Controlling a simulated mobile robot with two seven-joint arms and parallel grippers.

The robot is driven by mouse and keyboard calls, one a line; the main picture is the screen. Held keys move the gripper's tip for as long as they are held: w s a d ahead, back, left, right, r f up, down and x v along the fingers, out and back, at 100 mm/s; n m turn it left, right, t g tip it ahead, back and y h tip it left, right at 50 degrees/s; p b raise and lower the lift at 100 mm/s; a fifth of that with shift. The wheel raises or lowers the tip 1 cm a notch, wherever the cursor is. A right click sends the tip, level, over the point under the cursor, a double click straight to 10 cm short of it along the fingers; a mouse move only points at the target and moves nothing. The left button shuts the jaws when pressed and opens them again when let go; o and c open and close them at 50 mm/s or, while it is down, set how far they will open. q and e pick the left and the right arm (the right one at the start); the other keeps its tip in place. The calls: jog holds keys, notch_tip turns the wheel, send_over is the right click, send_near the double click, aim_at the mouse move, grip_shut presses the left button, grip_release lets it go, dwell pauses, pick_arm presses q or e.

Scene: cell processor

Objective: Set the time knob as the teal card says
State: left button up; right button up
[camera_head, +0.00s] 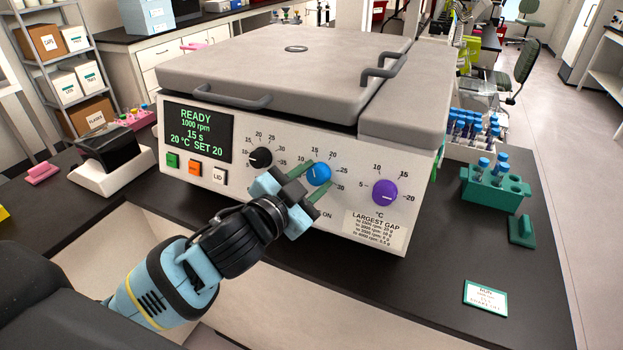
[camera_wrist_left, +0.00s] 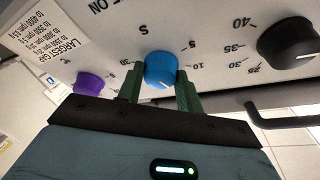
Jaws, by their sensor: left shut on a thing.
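The blue time knob (camera_head: 319,174) sits in the middle of the machine's front panel, inside a number scale. My left gripper (camera_head: 312,182) is shut on it, with one green finger on each side. The left wrist view also shows the blue knob (camera_wrist_left: 160,70) between the fingers. The dark display (camera_head: 197,132) reads READY, 1000 rpm, 15 s, 20 °C SET 20. The teal-edged card (camera_head: 486,298) lies flat on the bench at the right; its print is too small to read. My right gripper is not in view.
A black knob (camera_head: 260,158) is left of the blue one and a purple knob (camera_head: 384,192) right of it. Green, orange and white LID buttons (camera_head: 218,175) sit under the display. A green tube rack (camera_head: 495,190) stands at the right.

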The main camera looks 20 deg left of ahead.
pick_arm(q)
jog(key=o, duration=1)
